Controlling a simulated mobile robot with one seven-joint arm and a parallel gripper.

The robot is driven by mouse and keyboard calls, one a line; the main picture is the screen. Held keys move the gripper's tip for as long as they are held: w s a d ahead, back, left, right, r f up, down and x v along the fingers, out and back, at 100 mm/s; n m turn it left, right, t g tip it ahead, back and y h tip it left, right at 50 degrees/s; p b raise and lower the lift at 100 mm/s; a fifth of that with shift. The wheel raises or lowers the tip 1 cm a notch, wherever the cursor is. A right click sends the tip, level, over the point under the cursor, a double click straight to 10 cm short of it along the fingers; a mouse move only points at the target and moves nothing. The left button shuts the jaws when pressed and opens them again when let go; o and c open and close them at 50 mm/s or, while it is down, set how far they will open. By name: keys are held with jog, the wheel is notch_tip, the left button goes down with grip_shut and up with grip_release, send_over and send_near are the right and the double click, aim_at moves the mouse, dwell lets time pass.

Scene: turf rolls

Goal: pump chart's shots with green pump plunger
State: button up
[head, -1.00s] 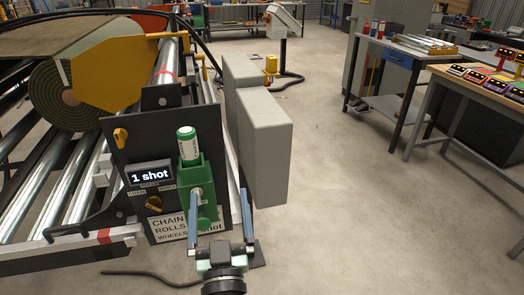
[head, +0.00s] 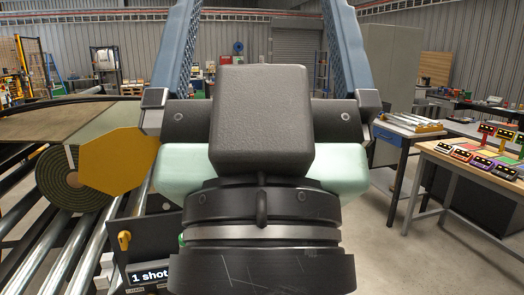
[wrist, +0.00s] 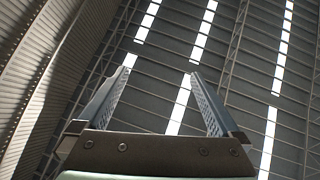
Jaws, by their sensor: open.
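My gripper (head: 262,30) is raised close in front of the head camera, with its two blue fingers apart and pointing up. It also shows in the wrist view (wrist: 162,70), open and empty against the roof. The green pump is almost wholly hidden behind my gripper; only a small green sliver (head: 181,239) shows at its left edge. The shot display (head: 148,275) reads "1 shot" on the dark panel (head: 150,235). The chart lies out of view or hidden below.
The turf roll (head: 60,180) and yellow plate (head: 118,170) stand at the left above metal rollers (head: 70,250). A wooden bench (head: 470,165) with coloured devices is at the right, beside a table (head: 400,132) with metal bars. Floor at lower right is clear.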

notch_tip(320, 180, up, 4)
jog(key=p, duration=0.2)
jog(key=shift+r+p, duration=0.15)
jog(key=shift+p, duration=0.15)
grip_shut()
dwell(1.4)
